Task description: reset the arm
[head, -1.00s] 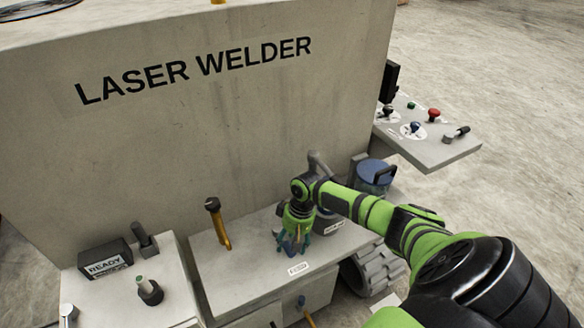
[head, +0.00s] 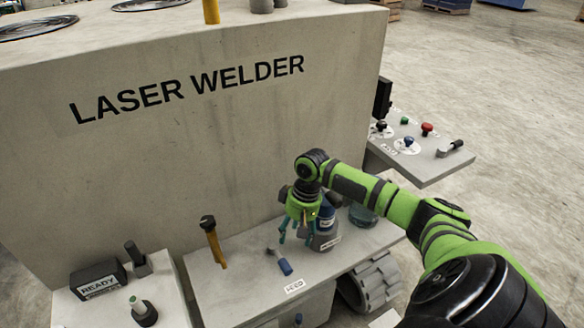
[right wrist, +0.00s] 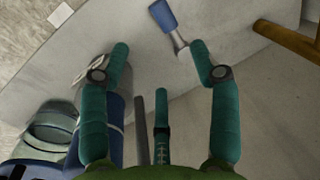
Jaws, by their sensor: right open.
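My right gripper (head: 294,238) is open above the shelf (head: 232,290) at the front of the laser welder (head: 210,140). A small blue-handled lever (head: 285,267) with a short metal shaft is just below and left of its fingertips. In the right wrist view the blue handle (right wrist: 163,17) shows beyond the open teal fingers (right wrist: 160,50), apart from them. A blue container (head: 327,218) stands close to the right of the gripper, partly hidden by it. Which part is the task's arm, I cannot tell for sure. My left gripper is not in view.
A yellow lever with a black knob (head: 213,243) stands left on the shelf. A block marked READY (head: 98,280) and black knobs are further left. A panel (head: 425,163) with coloured buttons juts out at the right. A glassy blue vessel (head: 363,218) is behind my arm.

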